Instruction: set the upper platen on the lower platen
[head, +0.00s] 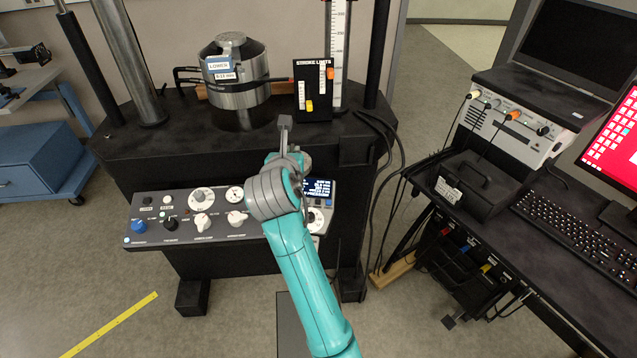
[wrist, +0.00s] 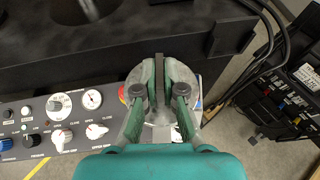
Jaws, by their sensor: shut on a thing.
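The lower platen (head: 240,88) is a grey metal cylinder on the machine's black bed, with a "LOWER" tag on its front and a grey raised piece on top. My gripper (wrist: 160,92) is shut on a round grey metal piece (wrist: 134,78), which appears to be the upper platen. Its rim shows around the fingers in the wrist view; the fingers hide its middle. In the head view my gripper (head: 286,150) is in front of the bed, to the right of and nearer than the lower platen, and apart from it. My arm hides most of the held piece there.
A control panel (head: 180,222) with knobs lies below my gripper. A "STROKE LIMITS" plate (head: 313,92) and a scale (head: 338,45) stand right of the lower platen. A steel column (head: 130,60) stands left. Dark cables hang at the bed's right.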

